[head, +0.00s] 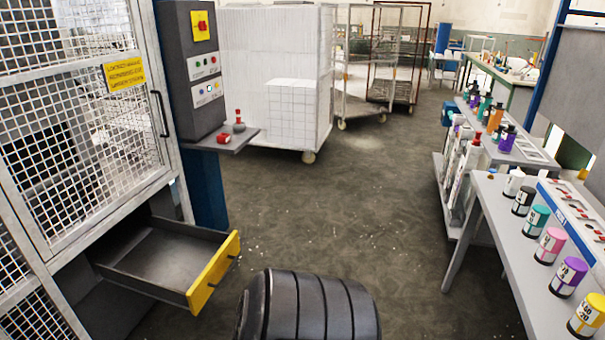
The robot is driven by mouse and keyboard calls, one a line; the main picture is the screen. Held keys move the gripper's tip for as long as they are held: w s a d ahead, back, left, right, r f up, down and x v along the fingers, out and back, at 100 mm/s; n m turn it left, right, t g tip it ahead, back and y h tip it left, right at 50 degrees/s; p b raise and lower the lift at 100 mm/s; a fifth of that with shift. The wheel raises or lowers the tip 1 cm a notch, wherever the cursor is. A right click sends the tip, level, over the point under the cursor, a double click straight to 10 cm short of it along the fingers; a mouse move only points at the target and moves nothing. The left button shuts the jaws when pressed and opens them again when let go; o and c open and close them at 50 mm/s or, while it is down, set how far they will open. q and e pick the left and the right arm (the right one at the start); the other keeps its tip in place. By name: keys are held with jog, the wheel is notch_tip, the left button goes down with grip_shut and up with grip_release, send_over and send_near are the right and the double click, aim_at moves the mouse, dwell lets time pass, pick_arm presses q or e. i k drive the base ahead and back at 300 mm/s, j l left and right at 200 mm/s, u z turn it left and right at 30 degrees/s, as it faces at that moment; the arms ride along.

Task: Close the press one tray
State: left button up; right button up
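The press tray (165,256) is a grey drawer pulled out from the lower part of the caged press (80,110) at the left. Its front panel is yellow (214,270), with a small dark handle on it. The tray looks empty, and its rear end is inside the press opening. I cannot tell from the picture whether this is press one. Neither of my grippers shows in the head view.
A dark ribbed cylindrical shape (308,305) fills the bottom middle, close to the tray front. A control box (195,70) stands beside the press. White cart (275,75) is behind. Tables with bottles (520,270) line the right. The middle floor (340,200) is clear.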

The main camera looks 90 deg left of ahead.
aim_at(180, 265)
jog(key=u, duration=3.45)
